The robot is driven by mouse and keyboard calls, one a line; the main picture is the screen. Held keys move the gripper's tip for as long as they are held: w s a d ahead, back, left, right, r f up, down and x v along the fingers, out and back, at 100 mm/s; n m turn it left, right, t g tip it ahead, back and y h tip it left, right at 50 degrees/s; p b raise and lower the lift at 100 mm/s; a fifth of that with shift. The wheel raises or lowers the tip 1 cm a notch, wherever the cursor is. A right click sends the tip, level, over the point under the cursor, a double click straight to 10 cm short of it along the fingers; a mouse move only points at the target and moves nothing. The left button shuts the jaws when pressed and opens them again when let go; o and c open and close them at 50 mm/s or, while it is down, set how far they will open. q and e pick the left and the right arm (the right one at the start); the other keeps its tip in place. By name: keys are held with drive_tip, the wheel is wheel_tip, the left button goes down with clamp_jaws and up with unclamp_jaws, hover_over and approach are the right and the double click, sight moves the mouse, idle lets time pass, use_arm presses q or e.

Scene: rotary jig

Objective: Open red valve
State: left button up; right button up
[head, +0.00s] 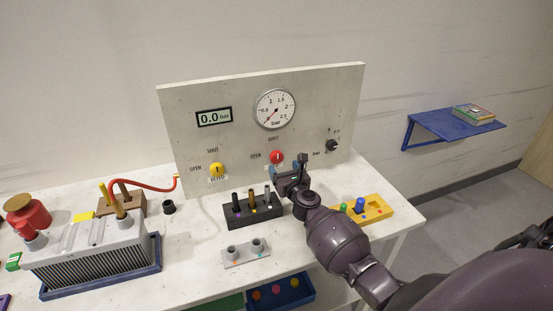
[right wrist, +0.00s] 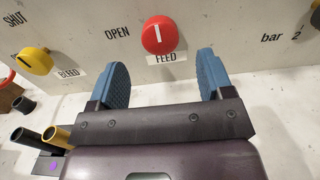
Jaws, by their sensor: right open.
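The red valve (head: 277,156) is a round knob on the upright panel, above a FEED label. In the right wrist view the red valve (right wrist: 160,36) shows a white bar mark standing upright, with OPEN printed to its left. In the head view SHUT is printed above it. My right gripper (head: 288,172) is just in front of and below the red valve. In the right wrist view its blue fingers (right wrist: 163,78) are spread apart and empty, with the valve beyond and between them, apart from both. My left gripper is not in view.
A yellow BLEED valve (head: 216,170) is left of the red one. A gauge (head: 275,109), a display (head: 214,117) reading 0.0 bar and a black knob (head: 332,146) are on the panel. A black block (head: 252,213) and a yellow tray (head: 377,211) stand in front.

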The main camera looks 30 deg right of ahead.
sight(278, 159)
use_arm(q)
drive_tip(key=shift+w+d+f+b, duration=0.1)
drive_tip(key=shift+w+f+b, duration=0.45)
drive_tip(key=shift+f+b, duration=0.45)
use_arm(e)
drive_tip(key=shift+x, duration=3.55)
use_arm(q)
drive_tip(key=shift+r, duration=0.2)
use_arm(e)
drive_tip(key=shift+c, duration=0.2)
drive_tip(key=c, duration=0.9)
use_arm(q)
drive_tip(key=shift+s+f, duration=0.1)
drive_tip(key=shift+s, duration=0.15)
